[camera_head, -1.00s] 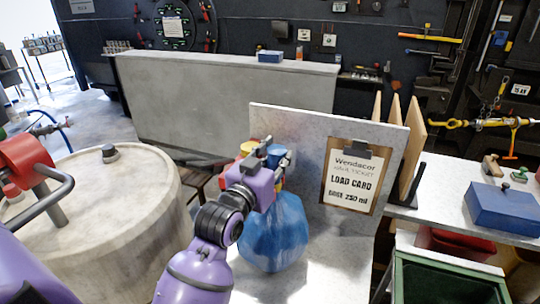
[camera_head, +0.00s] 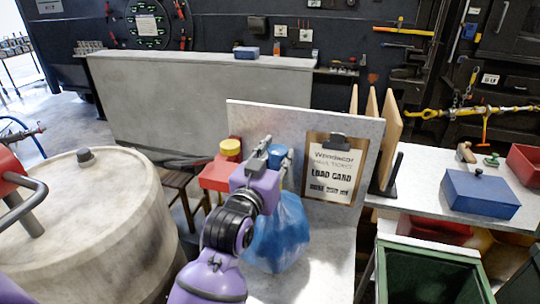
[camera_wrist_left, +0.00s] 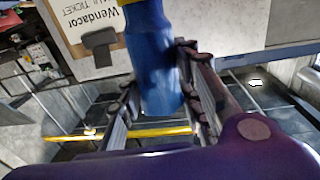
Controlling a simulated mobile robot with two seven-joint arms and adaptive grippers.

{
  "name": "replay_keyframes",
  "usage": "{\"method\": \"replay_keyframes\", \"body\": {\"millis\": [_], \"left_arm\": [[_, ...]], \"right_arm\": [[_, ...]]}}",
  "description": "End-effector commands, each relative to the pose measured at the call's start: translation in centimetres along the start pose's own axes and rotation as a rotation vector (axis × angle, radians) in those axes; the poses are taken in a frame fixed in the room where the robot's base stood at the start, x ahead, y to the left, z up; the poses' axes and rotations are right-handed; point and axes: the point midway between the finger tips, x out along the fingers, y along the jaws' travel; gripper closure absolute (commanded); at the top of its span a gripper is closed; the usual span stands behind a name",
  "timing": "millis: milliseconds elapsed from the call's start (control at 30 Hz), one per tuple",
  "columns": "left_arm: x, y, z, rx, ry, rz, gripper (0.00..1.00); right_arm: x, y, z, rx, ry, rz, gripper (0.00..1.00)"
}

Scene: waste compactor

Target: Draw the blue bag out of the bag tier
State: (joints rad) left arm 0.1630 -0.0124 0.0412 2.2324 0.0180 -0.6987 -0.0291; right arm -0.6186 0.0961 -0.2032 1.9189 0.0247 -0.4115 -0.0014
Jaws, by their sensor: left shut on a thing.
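The translucent blue bag (camera_head: 280,235) hangs in front of the upright grey board, above the pale bench top; I cannot tell whether its bottom touches. My left gripper (camera_head: 268,155) is at its top, shut on its blue neck. In the left wrist view the blue neck (camera_wrist_left: 155,60) stands between the two finger pads (camera_wrist_left: 155,95). A red thing (camera_head: 213,175) with a yellow top (camera_head: 230,147) is just left of my gripper. The bag tier is not clearly visible. My right gripper is not in view.
A load card clipboard (camera_head: 335,165) is on the board (camera_head: 300,118), right of the bag. A large drum (camera_head: 85,220) stands left. A blue box (camera_head: 480,193) lies on the right bench. A green bin (camera_head: 432,250) stands at lower right.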

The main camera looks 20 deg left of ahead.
Motion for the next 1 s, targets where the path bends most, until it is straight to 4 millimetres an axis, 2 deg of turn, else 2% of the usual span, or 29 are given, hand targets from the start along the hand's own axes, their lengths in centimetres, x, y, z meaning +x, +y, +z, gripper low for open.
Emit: {"method": "replay_keyframes", "body": {"millis": [700, 1000], "left_arm": [[0.3, 3.9, -0.4, -0.001, 0.009, 0.0, 1.0], [0.3, 4.8, -0.4, 0.001, 0.009, -0.001, 1.0]], "right_arm": [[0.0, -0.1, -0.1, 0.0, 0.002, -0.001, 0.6], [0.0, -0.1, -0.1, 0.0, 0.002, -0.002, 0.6]]}}
